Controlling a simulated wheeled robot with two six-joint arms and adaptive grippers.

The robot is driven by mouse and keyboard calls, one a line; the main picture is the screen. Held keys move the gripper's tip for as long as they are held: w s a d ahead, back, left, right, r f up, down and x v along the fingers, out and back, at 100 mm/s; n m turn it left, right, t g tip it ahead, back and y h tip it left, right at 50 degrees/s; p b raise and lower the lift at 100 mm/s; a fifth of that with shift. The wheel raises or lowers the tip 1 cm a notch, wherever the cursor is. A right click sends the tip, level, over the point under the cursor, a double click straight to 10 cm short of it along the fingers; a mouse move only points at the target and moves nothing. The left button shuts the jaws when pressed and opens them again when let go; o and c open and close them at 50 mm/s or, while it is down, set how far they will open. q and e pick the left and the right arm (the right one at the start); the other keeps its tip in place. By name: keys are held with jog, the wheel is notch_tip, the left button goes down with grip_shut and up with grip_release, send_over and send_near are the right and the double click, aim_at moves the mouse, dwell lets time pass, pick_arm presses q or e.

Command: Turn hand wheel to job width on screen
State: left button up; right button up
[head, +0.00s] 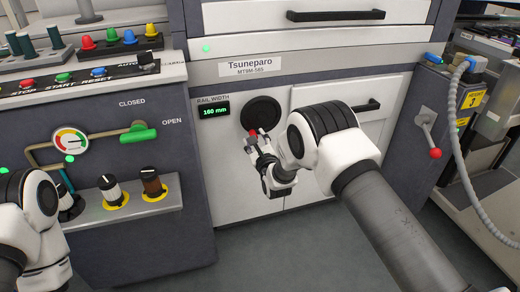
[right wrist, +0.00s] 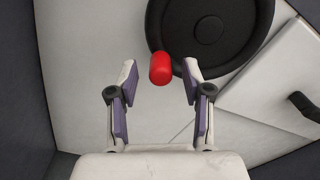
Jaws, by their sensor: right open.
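The black round hand wheel (head: 261,113) is on the white front panel of the machine. It also shows in the right wrist view (right wrist: 237,30), with its red handle knob (right wrist: 160,69) at its lower left. The rail width screen (head: 214,111) left of the wheel reads 160 mm in green. My right gripper (head: 258,139) is open in front of the wheel's lower edge. In the right wrist view its two fingers (right wrist: 160,75) stand on either side of the red knob, with gaps on both sides. My left arm shows at the lower left, but I cannot make out its fingers.
A drawer handle (head: 366,105) is right of the wheel. A control panel with a gauge (head: 70,141), a green valve lever (head: 138,132) and knobs (head: 112,190) stands at the left. A red-tipped lever (head: 430,135) and grey hose (head: 464,140) are at the right.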

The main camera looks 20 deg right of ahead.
jog(key=s, duration=0.9)
jog(key=shift+s, duration=0.25)
jog(key=shift+d, duration=0.1)
